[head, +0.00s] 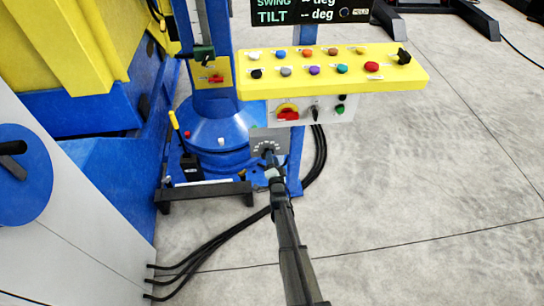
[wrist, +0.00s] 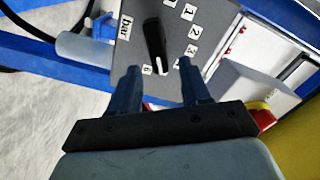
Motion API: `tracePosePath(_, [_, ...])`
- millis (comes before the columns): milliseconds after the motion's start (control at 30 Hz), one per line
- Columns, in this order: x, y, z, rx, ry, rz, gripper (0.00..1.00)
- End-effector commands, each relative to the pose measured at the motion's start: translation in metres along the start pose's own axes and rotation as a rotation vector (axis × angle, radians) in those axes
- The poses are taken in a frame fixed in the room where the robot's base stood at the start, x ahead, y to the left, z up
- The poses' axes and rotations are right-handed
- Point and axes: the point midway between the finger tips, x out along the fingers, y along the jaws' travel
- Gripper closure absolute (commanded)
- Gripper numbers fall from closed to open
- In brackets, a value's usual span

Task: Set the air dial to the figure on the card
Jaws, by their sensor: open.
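The air dial is a black knob (wrist: 155,42) on a grey plate (wrist: 125,45) marked "bar", with small white number tags around it. The plate (head: 262,134) also shows in the head view, low on the blue stand. The knob's white line points down in the wrist view, just right of the tag that looks like 6. Another tag is partly hidden by the right finger. My gripper (wrist: 159,68) is open, its fingertips on either side of the knob's white end; I cannot tell whether they touch it. I cannot make out a card with a figure.
A yellow button panel (head: 335,85) stands above and right of the dial, with a red rotary switch (head: 288,112) on the white box below. The blue column (head: 212,85) is left of the dial. Black cables (head: 225,240) run along the floor.

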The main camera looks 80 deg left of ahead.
Motion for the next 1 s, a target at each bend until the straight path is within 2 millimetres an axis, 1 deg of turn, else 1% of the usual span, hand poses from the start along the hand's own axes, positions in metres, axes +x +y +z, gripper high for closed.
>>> tracePosePath(33, [-0.012, -0.001, -0.001, 0.0, 0.0, 0.001, 0.53])
tracePosePath(300, [-0.065, -0.002, -0.001, 0.0, 0.0, 0.001, 0.53])
tracePosePath(400, [-0.084, -0.002, -0.001, 0.0, 0.0, 0.0, 0.53])
tracePosePath(500, [-0.098, -0.001, -0.001, 0.0, 0.0, 0.001, 0.53])
tracePosePath(667, [-0.108, -0.001, -0.001, 0.0, 0.001, 0.0, 0.53])
tracePosePath(1000, [-0.108, 0.0, 0.0, 0.0, 0.001, -0.001, 0.53])
